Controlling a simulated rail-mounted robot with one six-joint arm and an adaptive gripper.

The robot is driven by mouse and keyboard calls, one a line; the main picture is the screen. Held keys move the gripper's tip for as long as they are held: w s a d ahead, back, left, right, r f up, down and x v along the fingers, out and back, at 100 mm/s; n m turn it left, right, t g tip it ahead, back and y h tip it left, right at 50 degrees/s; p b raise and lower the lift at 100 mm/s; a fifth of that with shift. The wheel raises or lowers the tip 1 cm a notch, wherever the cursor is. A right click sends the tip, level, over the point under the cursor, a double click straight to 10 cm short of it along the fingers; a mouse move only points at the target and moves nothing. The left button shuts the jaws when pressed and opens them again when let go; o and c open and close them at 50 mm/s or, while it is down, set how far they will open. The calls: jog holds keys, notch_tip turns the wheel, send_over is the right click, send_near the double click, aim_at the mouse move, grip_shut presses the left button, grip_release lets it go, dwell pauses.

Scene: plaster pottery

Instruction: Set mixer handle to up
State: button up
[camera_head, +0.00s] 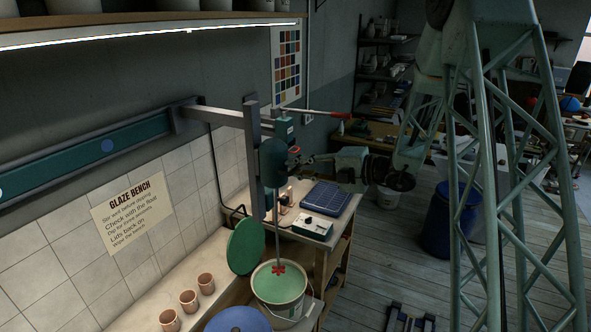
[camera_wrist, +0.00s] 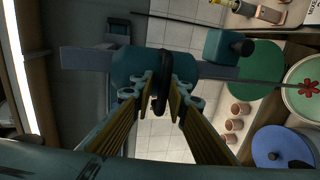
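The mixer (camera_head: 272,160) is a teal unit on a wall-mounted rail, with a shaft running down to a red paddle (camera_head: 278,268) above the white bucket.
The bucket (camera_head: 279,290) stands below the mixer, with a green disc (camera_head: 246,246) beside it and a blue lid (camera_head: 238,320) in front. Several clay cups (camera_head: 188,300) line the bench. A blue tray (camera_head: 326,196) and a small device (camera_head: 313,227) lie on the bench behind.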

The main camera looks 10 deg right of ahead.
jog(key=shift+s, duration=0.1)
dwell(0.3)
jog(key=v, duration=1.2)
dwell(0.3)
jog(key=shift+a, duration=0.1)
dwell(0.4)
